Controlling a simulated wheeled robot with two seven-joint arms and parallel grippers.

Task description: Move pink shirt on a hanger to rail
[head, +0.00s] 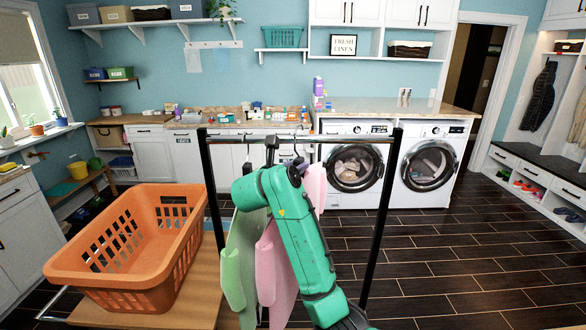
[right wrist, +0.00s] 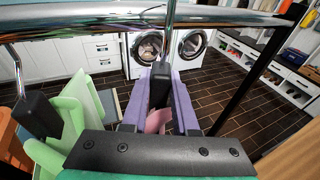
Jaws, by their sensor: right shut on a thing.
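The pink shirt (head: 275,262) hangs behind my green right arm in the head view, partly hidden by it. A bit of the pink shirt (right wrist: 157,122) shows between my fingers in the right wrist view. My right gripper (right wrist: 158,98), with lavender fingers, is shut on the black middle of the shirt's hanger (right wrist: 158,82). The hanger's metal hook (right wrist: 170,14) reaches up to the metal rail (head: 240,137); I cannot tell whether it rests on the rail. The rail also crosses the top of the right wrist view (right wrist: 90,22). My left gripper is not in view.
A green shirt (head: 241,262) hangs from the rail just left of the pink one. An orange laundry basket (head: 130,245) stands on a wooden surface at left. Black rack posts (head: 381,220) stand at both sides. The rail right of the hook looks clear.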

